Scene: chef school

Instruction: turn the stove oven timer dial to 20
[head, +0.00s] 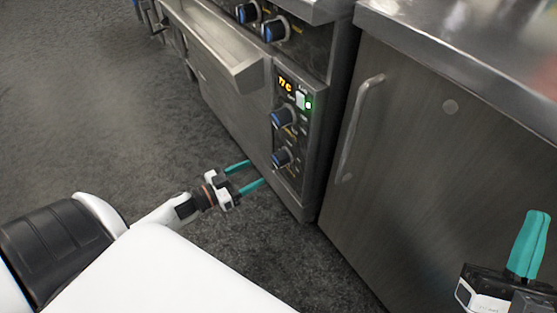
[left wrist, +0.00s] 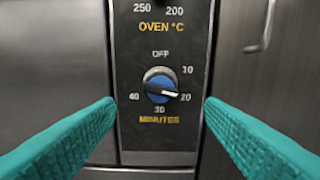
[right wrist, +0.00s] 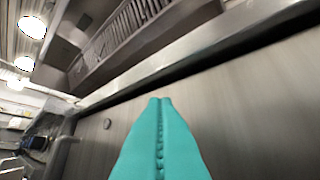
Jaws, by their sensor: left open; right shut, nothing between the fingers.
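The oven timer dial (left wrist: 160,87) is a round knob with a blue face in the left wrist view, marked OFF, 10, 20, 30, 40 and MINUTES. Its white pointer points right and slightly down, at about the 20 mark. It is the lower dial (head: 282,158) on the oven panel in the head view. My left gripper (head: 250,174) is open in front of the panel, its teal fingers on either side of the dial in the left wrist view (left wrist: 160,118), apart from it. My right gripper (head: 528,245) is shut and empty at the right, by the counter.
The oven temperature dial (head: 284,117) is above the timer, below a lit display (head: 286,83). An oven handle (head: 232,70) juts out at the left. A cabinet (head: 440,160) with a long handle (head: 358,125) stands to the right. The dark floor (head: 110,110) at left is clear.

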